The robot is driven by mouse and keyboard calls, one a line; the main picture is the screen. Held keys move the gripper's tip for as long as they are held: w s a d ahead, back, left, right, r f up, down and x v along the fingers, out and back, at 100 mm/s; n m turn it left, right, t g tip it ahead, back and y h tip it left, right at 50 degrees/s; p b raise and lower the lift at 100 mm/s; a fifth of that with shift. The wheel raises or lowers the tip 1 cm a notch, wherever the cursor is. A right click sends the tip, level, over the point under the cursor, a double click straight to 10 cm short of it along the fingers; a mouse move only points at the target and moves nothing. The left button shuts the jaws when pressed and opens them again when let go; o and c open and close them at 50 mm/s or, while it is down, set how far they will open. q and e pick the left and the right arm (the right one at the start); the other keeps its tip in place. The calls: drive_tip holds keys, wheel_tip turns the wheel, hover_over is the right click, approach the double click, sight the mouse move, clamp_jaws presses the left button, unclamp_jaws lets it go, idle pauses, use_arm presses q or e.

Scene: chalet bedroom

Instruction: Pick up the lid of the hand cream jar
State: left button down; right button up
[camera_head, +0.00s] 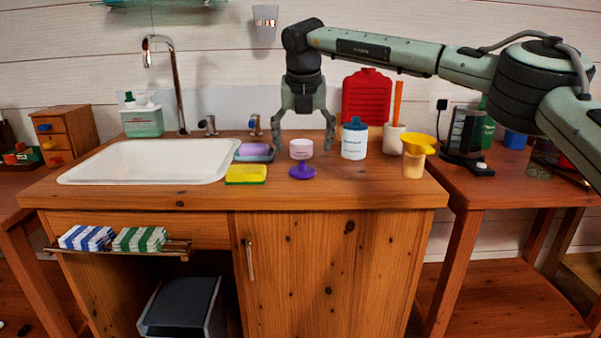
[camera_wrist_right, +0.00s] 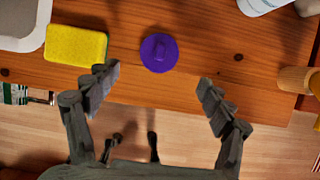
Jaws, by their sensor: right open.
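A purple round piece with a raised knob, which looks like the lid (camera_head: 302,171), lies on the wooden counter near its front edge. It also shows in the right wrist view (camera_wrist_right: 159,52). A small white and pink jar (camera_head: 301,149), apparently the hand cream jar, stands just behind it in the head view. The jar is outside the right wrist view. My right gripper (camera_head: 303,146) points down with its fingers apart and empty. In the wrist view its fingertips (camera_wrist_right: 155,80) are left and right of the lid, apart from it. My left gripper is not in view.
The sink (camera_head: 150,161) is further left.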

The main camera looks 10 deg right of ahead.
sight(302, 163)
drive_tip(key=p+x, duration=0.1)
drive_tip(key=x, duration=0.6)
drive_tip(key=shift+w+f, duration=0.15)
drive_tip(key=shift+w, duration=0.15)
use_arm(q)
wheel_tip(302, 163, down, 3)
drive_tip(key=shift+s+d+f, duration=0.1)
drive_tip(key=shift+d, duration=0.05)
use_arm(e)
drive_tip(key=shift+c, duration=0.4)
drive_tip(key=c, duration=0.8)
